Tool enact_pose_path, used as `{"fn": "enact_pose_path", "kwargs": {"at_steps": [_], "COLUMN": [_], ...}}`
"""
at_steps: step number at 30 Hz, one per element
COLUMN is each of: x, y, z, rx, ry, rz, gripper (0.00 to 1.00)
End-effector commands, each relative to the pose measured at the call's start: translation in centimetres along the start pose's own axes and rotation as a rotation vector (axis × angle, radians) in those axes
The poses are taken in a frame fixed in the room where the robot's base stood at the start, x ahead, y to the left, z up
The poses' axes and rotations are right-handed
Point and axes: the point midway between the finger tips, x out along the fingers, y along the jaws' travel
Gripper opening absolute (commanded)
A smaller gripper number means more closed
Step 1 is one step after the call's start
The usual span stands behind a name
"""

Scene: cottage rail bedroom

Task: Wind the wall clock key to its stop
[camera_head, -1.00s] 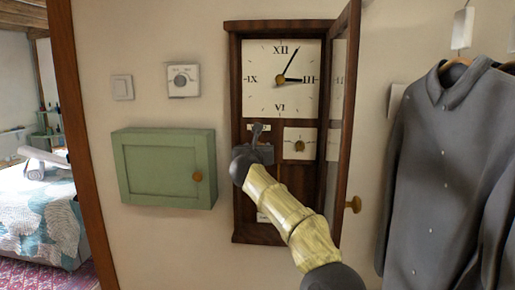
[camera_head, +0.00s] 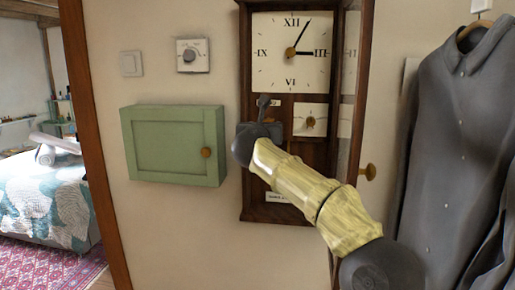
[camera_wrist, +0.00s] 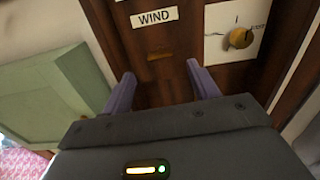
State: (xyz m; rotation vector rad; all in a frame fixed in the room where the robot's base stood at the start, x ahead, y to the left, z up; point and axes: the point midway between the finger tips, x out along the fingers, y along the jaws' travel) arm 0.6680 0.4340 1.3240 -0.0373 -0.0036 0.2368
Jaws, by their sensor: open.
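The wall clock (camera_head: 291,75) is a tall dark-wood case with a white face, its glazed door (camera_head: 350,85) swung open to the right. In the wrist view a WIND label (camera_wrist: 154,17) sits above a small flat brass piece (camera_wrist: 158,56), which looks like the winding key. My gripper (camera_wrist: 160,74) is open, its two fingers on either side of and just short of this piece, with no contact visible. In the head view my gripper (camera_head: 264,108) is in front of the case's lower left and hides the key.
A small white dial with a brass knob (camera_wrist: 240,38) is close to the right finger. A green wall cabinet (camera_head: 170,145) is left of the clock. A dark coat (camera_head: 455,130) hangs right of the open door, which has a brass knob (camera_head: 368,172).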

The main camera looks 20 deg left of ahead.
Motion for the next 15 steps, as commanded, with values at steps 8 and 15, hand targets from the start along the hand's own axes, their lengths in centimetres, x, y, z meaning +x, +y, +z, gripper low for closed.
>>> {"fn": "enact_pose_path", "kwargs": {"at_steps": [8, 15], "x": [-4.7, -8.8], "y": [0.0, 0.0], "z": [-0.3, -0.2], "rx": [-0.002, -0.002], "ry": [-0.001, -0.001], "rz": [0.000, 0.000], "gripper": [0.60, 0.60]}}
